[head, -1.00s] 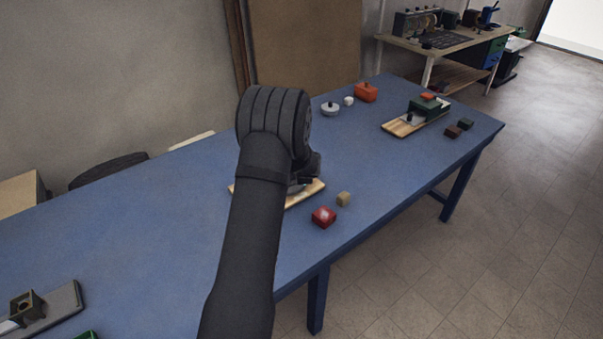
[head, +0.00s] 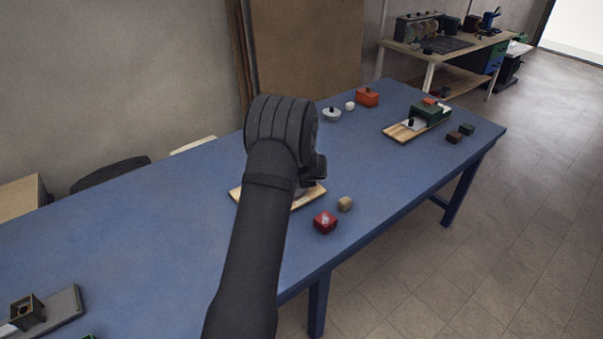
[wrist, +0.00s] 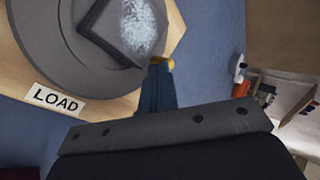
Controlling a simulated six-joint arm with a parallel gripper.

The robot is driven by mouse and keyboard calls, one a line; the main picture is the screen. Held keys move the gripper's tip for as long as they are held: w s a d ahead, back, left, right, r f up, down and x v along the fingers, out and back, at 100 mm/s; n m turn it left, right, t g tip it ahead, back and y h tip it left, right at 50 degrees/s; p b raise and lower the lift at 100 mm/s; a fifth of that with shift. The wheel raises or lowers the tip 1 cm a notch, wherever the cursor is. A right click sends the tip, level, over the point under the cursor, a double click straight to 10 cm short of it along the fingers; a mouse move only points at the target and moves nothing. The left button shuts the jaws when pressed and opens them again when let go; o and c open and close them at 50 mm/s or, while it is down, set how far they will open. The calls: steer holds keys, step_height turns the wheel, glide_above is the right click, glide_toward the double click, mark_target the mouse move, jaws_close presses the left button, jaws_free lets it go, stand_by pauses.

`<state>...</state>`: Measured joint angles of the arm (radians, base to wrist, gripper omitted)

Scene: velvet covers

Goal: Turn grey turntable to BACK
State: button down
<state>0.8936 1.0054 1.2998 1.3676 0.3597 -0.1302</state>
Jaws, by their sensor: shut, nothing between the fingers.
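The grey turntable (wrist: 60,50) fills the upper left of the wrist view. It is a round disc on a pale wooden base (wrist: 120,105), with a "LOAD" label (wrist: 58,98) on the base. A dark square frame with a speckled pale-blue inside (wrist: 138,28) sits on the disc. No "BACK" label is visible.
The blue table (head: 140,235) is mostly clear at left.

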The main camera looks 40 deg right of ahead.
steer(key=shift+w+d+n+y, duration=0.1)
steer(key=shift+n+y, duration=0.3)
steer(key=shift+n, duration=0.2)
